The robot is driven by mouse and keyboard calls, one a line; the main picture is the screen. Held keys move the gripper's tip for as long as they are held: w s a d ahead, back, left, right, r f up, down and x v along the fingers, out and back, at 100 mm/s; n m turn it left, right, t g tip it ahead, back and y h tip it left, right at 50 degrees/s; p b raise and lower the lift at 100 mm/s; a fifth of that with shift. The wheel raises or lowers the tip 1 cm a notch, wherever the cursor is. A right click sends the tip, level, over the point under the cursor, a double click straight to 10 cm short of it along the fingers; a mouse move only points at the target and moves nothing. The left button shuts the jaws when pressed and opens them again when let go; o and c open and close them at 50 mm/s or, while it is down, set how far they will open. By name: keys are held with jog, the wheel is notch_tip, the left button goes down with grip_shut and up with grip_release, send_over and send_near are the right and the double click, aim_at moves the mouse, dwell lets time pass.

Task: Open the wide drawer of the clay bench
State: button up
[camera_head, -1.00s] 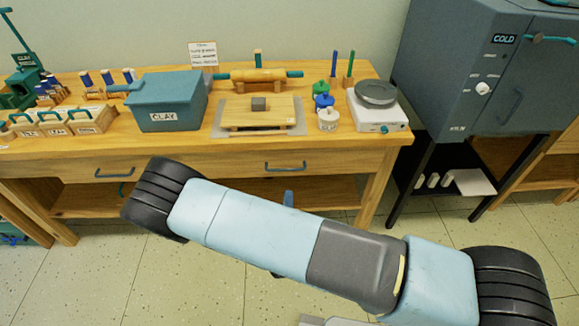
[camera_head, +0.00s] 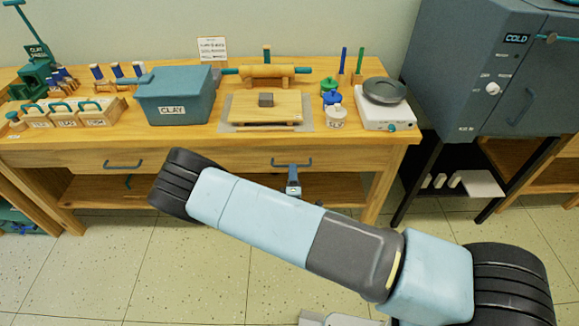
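The clay bench (camera_head: 60,157) is a wooden table along the wall, with a drawer front (camera_head: 235,158) under its top. The front looks closed, flush with the bench. Two dark blue bar handles show on it, a left one (camera_head: 123,165) and a right one (camera_head: 279,163). My arm crosses the lower middle of the view and hides part of the bench front. My gripper (camera_head: 293,170) is small, at the right handle, overlapping its lower right part. Whether its fingers touch or close around the bar cannot be told. Any seam between drawers is hidden or unclear.
A grey kiln (camera_head: 480,70) on a black stand is to the right. Tiled floor lies open in front.

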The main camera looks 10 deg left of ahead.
jog(key=shift+x, duration=1.5)
jog(key=shift+c, duration=0.4)
grip_shut()
